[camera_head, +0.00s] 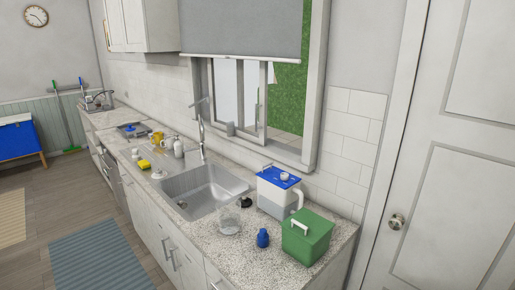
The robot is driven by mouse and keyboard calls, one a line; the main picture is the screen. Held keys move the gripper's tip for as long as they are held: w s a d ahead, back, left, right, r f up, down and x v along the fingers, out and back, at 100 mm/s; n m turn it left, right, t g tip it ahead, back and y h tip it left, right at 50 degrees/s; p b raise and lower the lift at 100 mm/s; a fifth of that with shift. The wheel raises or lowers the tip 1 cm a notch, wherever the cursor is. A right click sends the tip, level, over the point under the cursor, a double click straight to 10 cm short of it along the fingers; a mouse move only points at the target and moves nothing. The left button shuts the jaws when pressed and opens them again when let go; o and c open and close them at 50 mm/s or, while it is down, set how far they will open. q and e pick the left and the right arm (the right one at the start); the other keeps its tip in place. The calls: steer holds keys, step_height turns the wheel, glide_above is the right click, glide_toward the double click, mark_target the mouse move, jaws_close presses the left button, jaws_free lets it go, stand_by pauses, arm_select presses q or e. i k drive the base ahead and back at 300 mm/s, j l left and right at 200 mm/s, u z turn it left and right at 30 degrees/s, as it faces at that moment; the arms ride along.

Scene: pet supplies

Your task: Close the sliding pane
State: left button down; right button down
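A window with a sliding pane (262,98) stands above the sink, at the upper middle of the head view. The pane's narrow light upright is near the middle of the window opening. Right of it, green hedge and paving show through the right part of the opening, which looks open. The left part of the window shows further uprights and a pale area. A grey roller blind (245,28) hides the top of the window. Neither of my grippers is in view.
A steel sink (205,190) with a tall faucet (201,130) lies below the window. A blue-lidded jug (278,192), a green box (306,238), a small blue bottle (262,238) and a clear container (229,218) stand on the counter. Floor at the lower left has rugs.

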mark_target(262, 139)
steer(key=i+j+z, duration=0.1)
steer(key=j, duration=0.3)
steer(key=i+j+z, duration=0.15)
steer(key=j, duration=0.25)
steer(key=i+j+z, duration=0.1)
steer(key=j, duration=0.3)
steer(key=i+j+z, duration=0.15)
steer(key=j, duration=0.3)
steer(key=k, duration=0.05)
